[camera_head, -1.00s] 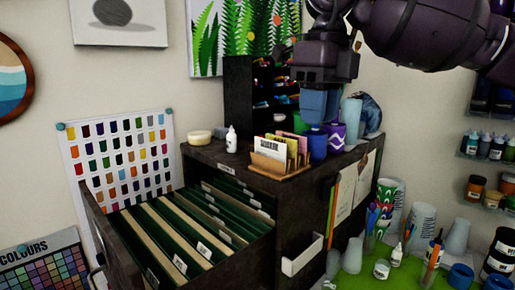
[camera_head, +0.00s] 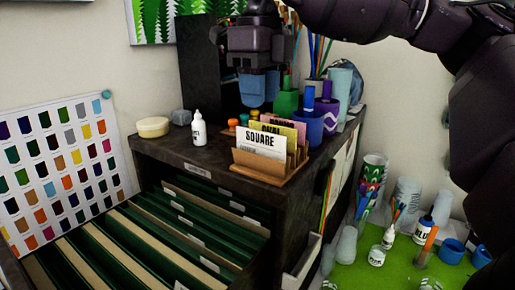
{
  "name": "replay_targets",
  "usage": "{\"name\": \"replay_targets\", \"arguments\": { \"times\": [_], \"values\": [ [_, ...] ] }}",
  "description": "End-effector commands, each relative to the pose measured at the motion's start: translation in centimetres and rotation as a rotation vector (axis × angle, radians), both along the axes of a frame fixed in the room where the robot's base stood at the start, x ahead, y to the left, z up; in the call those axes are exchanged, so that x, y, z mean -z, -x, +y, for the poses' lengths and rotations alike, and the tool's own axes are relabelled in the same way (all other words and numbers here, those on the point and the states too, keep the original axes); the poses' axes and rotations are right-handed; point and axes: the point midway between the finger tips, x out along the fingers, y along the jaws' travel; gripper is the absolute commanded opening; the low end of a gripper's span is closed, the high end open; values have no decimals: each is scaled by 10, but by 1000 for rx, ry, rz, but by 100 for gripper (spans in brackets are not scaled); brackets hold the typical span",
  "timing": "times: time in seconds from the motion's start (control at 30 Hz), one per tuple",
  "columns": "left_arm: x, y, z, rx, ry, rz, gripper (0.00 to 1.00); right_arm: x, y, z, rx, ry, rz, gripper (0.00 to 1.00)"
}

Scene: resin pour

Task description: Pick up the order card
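The order cards stand in a slotted wooden holder (camera_head: 262,170) on top of the dark cabinet. The front card (camera_head: 262,143) is white and reads "SQUARE". Behind it are a yellow card (camera_head: 278,129), which seems to read "OVAL", and a pink card (camera_head: 290,122); their lower parts are hidden. My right gripper (camera_head: 260,90) points down above and behind the cards, apart from them. Its blue fingertips overlap in this view, so their gap cannot be judged. I see nothing held in it. My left gripper is not in view.
A white bottle (camera_head: 199,129) and a cream round tub (camera_head: 153,127) stand left of the holder. A blue cup (camera_head: 309,128) with a marker stands close on its right. An open drawer of green files (camera_head: 150,215) lies in front. Bottles and cups stand on a green mat (camera_head: 400,270).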

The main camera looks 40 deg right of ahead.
Motion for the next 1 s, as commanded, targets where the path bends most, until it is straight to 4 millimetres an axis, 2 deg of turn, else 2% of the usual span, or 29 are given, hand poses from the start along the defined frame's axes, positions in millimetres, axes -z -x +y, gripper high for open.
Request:
{"name": "replay_targets", "arguments": {
  "times": [0.1,0.37,0.7,1.0],
  "values": [
    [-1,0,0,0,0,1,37,14,0,0,0,0,1,33],
    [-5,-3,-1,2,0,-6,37,29,0,0,0,0,0,33],
    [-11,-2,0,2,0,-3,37,69,1,-1,1,0,-1,33],
    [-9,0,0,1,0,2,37,74,1,-1,1,-2,-1,33]
  ]
}}
